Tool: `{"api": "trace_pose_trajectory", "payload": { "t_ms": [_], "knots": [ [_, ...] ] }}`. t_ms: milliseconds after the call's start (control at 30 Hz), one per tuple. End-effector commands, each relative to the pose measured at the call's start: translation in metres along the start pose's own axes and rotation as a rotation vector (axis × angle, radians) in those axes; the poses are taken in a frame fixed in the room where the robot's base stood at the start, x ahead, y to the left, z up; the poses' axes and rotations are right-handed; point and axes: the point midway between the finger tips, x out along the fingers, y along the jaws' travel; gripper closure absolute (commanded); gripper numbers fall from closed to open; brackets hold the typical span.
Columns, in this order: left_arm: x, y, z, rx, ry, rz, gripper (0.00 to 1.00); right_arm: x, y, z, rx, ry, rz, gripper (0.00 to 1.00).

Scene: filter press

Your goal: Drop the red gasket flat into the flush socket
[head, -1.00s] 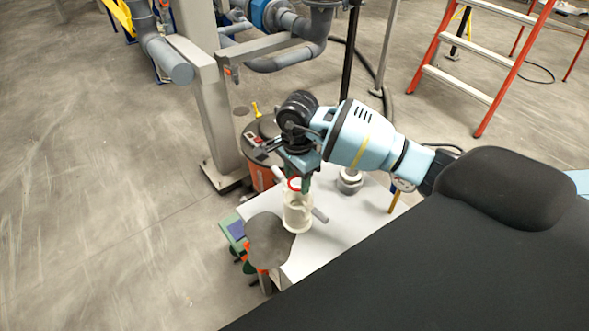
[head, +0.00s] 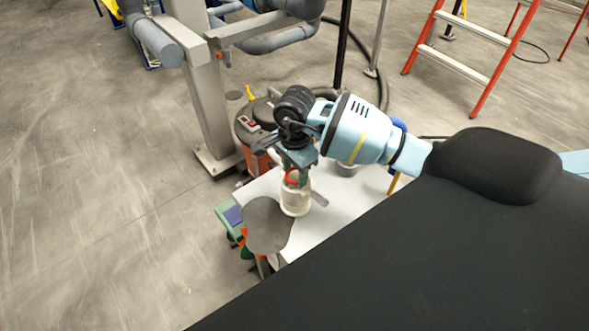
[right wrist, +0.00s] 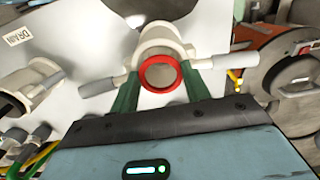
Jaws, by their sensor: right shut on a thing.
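The red gasket (right wrist: 142,72) is a thin ring between the green fingertips of my right gripper (right wrist: 160,80) in the right wrist view. My right gripper (head: 294,175) is shut on it. Behind the ring in that view is a cream round body (right wrist: 155,38) with side pipes. The flush socket cannot be made out clearly. My left gripper is not in view.
The cream body stands on a white tabletop (head: 325,215). A grey round disc (head: 267,225) is close in front. An orange drum (head: 254,155) and a grey steel post (head: 207,110) stand behind. In the wrist view a second cream fitting (right wrist: 35,80) lies left, near a DRAIN label (right wrist: 25,32).

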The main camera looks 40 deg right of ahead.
Motion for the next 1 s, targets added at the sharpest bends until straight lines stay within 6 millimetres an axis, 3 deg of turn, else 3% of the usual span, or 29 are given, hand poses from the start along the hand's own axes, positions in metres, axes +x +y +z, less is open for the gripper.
{"api": "trace_pose_trajectory", "payload": {
  "t_ms": [33,67,233,633,1000],
  "knots": [
    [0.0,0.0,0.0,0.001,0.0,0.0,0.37,0.0,0.0,0.0,0.0,0.0,0.0,0.61],
    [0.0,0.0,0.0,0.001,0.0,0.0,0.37,0.0,0.0,0.0,0.0,0.0,0.0,0.51],
    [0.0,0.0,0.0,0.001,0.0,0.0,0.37,0.0,0.0,0.0,0.0,0.0,0.0,0.29],
    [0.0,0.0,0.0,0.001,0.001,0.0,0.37,-0.007,-0.001,0.0,0.0,0.0,-0.002,0.28],
    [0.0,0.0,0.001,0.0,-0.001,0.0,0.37,-0.061,-0.001,0.0,-0.001,0.001,-0.002,0.28]
  ]
}}
